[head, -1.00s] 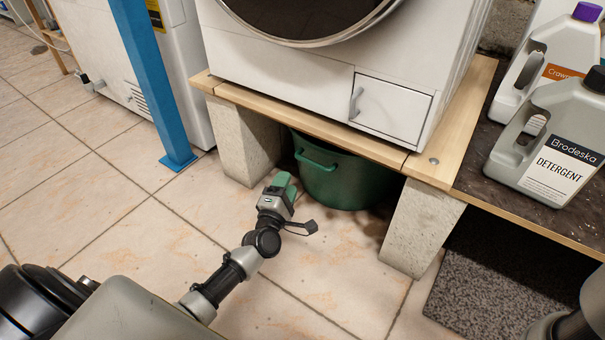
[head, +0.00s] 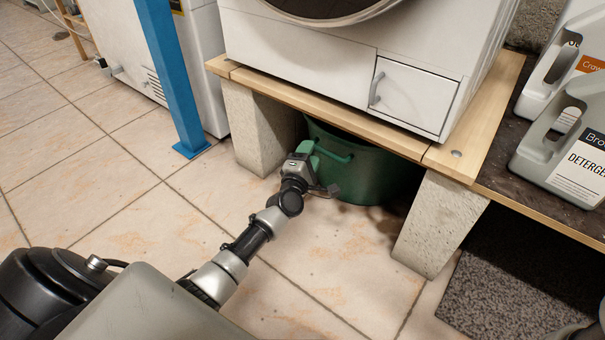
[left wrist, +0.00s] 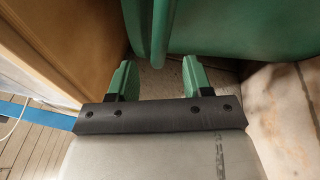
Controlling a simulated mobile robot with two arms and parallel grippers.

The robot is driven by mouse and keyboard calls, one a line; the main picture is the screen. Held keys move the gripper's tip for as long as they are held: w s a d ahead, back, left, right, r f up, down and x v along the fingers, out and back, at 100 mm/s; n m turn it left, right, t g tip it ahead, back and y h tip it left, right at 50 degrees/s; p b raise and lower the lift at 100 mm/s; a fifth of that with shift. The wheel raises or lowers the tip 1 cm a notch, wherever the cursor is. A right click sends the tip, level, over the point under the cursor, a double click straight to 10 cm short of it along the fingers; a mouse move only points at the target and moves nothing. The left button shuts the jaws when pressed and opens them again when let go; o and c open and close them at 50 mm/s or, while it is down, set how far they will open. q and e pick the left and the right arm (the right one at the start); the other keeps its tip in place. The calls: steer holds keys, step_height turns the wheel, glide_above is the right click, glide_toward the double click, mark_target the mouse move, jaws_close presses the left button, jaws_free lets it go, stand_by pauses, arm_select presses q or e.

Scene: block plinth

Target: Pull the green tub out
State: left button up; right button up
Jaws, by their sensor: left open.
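The green tub (head: 372,178) stands on the floor under the washing machine, between two concrete blocks. Its handle (head: 334,155) faces out at the front left. My left gripper (head: 308,152) is right by the handle, partly covering it. In the left wrist view, the open green fingers of the left gripper (left wrist: 158,70) point at the tub (left wrist: 245,28). My right gripper is not in view.
The washing machine (head: 340,55) rests on a wooden plinth (head: 330,110) over the tub. Concrete blocks (head: 257,128) (head: 437,222) flank the opening. A blue post (head: 172,75) stands at left, detergent bottles (head: 570,150) at right. The tiled floor in front is clear.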

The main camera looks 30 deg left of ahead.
arm_select(q)
steer(key=shift+w+a+r+b, duration=0.15)
steer(key=shift+w+b, duration=0.1)
steer(key=shift+w, duration=0.55)
steer(key=shift+w+a+r+b, duration=0.15)
steer(key=shift+w+b, duration=0.1)
steer(key=shift+w, duration=0.55)
steer(key=shift+f, duration=0.1)
jaws_close()
steer(key=shift+d, duration=0.1)
